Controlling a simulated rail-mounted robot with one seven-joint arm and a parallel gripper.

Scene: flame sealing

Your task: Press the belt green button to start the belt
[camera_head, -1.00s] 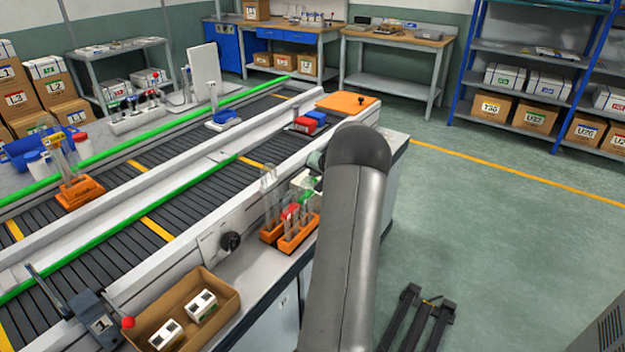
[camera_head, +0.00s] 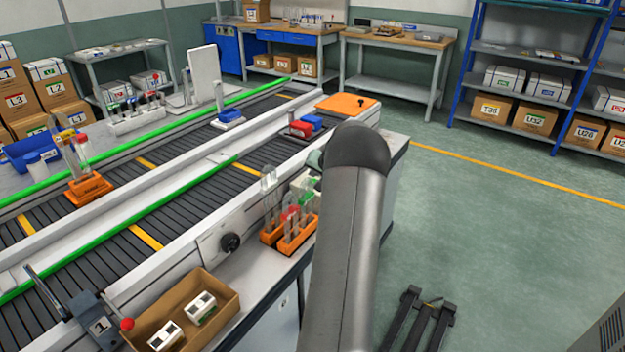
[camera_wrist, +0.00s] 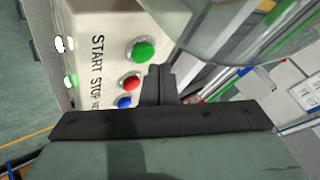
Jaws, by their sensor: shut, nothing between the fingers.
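In the wrist view, a pale control box labelled START and STOP (camera_wrist: 97,50) shows a green button (camera_wrist: 143,52). A red button (camera_wrist: 131,83) and a blue button (camera_wrist: 124,102) sit below it. My gripper (camera_wrist: 158,72) is shut and empty, its tips close beside the green button, just right and below it in the picture. I cannot tell whether they touch it. In the head view, my arm hides the gripper and most of the box. The belt (camera_head: 105,258) runs along the bench in two lanes with green edges.
Orange racks of glass tubes (camera_head: 290,232) stand close to my arm on the bench. A clear rounded glass object (camera_wrist: 215,25) is near my gripper in the wrist view. A cardboard tray (camera_head: 228,312) lies at the front. The floor on the right is mostly clear.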

